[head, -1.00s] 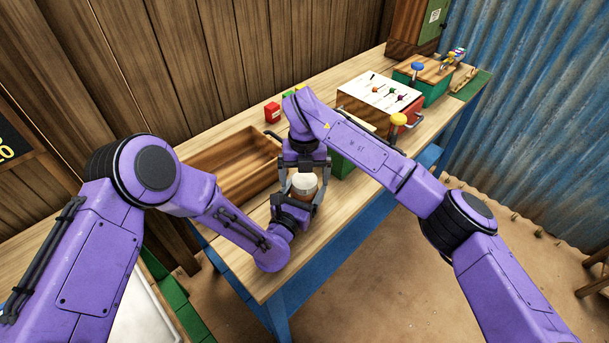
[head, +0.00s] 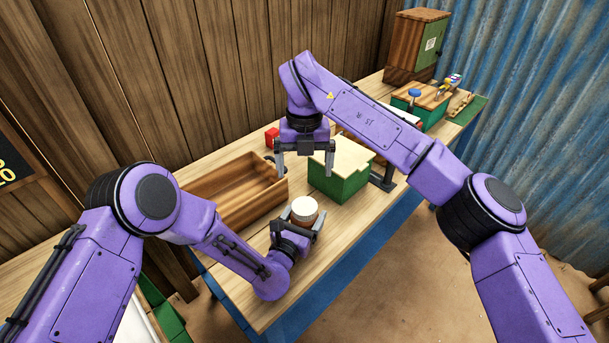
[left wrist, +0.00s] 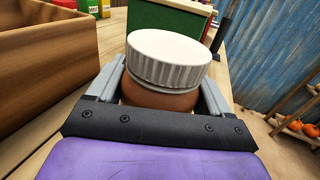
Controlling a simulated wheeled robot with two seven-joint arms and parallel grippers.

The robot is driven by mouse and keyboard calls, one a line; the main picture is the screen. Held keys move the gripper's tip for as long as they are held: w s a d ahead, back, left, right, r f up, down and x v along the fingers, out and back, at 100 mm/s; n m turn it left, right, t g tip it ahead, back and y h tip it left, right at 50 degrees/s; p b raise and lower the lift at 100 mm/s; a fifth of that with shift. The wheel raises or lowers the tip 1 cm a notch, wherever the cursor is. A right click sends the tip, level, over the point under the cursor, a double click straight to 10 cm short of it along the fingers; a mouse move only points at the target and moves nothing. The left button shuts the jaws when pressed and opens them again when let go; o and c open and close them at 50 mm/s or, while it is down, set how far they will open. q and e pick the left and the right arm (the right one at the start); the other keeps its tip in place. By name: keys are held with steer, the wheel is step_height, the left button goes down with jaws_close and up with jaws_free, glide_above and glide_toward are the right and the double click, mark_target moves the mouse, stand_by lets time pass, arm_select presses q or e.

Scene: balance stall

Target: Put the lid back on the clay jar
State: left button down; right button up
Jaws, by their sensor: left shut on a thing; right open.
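The clay jar (left wrist: 160,97) is a brown round jar standing on the wooden table. A white ribbed lid (head: 305,206) sits on top of it, and the lid (left wrist: 168,58) looks level or nearly so in the left wrist view. My left gripper (head: 298,228) is shut around the jar's body, with one finger on each side below the lid. My right gripper (head: 305,165) is open and empty, raised above the table behind the jar. The jar's lower part is hidden by my left gripper.
An open wooden tray (head: 235,190) lies left of the jar. A green box with a pale wooden top (head: 340,170) stands behind it to the right. Some bare tabletop (head: 345,215) lies right of the jar.

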arm_select(q)
jaws_free()
steer(key=b+v, duration=0.3)
steer(key=v, duration=0.6)
steer(key=shift+s+a+f, duration=0.1)
steer(key=shift+s+a, duration=0.05)
steer(key=shift+s, duration=0.2)
arm_select(e)
step_height(320, 180, down, 3)
steer(key=shift+f, duration=0.2)
arm_select(q)
steer(key=shift+s+a, duration=0.15)
steer(key=shift+s, duration=0.25)
arm_select(e)
steer(key=shift+f, duration=0.1)
